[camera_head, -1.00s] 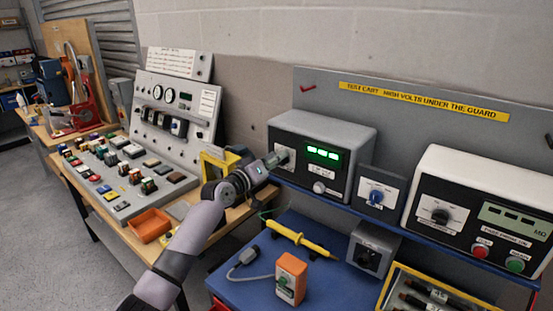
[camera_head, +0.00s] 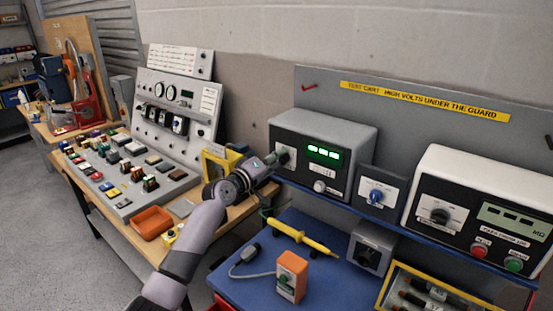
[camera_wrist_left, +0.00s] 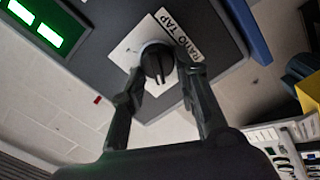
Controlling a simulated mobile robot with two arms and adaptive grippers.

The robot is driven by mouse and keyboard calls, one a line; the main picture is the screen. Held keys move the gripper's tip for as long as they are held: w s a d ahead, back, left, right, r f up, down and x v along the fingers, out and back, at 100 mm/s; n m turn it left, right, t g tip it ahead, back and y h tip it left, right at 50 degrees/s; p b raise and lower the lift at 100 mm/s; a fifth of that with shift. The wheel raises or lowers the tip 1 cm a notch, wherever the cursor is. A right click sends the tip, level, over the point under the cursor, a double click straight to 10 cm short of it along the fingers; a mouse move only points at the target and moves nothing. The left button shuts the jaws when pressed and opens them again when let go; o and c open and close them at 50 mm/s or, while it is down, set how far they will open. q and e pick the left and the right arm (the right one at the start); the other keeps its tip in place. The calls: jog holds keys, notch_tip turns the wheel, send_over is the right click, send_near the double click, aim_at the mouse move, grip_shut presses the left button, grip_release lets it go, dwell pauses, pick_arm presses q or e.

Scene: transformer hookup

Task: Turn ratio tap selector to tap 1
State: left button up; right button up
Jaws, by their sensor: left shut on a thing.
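The ratio tap selector is a round black knob (camera_wrist_left: 157,62) on a white plate marked "RATIO TAP" (camera_wrist_left: 188,42), seen close in the left wrist view. It sits on the left of the front of a grey tester box (camera_head: 330,135) with a green lit display (camera_head: 323,153). My left gripper (camera_head: 282,159) reaches the knob from the left. In the wrist view its two dark fingers (camera_wrist_left: 161,72) stand on either side of the knob, shut on it. My right gripper is not in view.
A blue-knobbed box (camera_head: 382,190) and a white tester (camera_head: 485,205) stand right of the grey box. A yellow probe (camera_head: 305,238) and an orange box (camera_head: 291,275) lie on the blue cart top (camera_head: 258,290). A yellow-framed item (camera_head: 217,162) is close behind my wrist.

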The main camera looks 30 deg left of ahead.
pick_arm(q)
jog(key=o, duration=1.1)
jog(key=shift+c, duration=0.2)
jog(key=s+a, duration=0.1)
jog(key=s, duration=1.1)
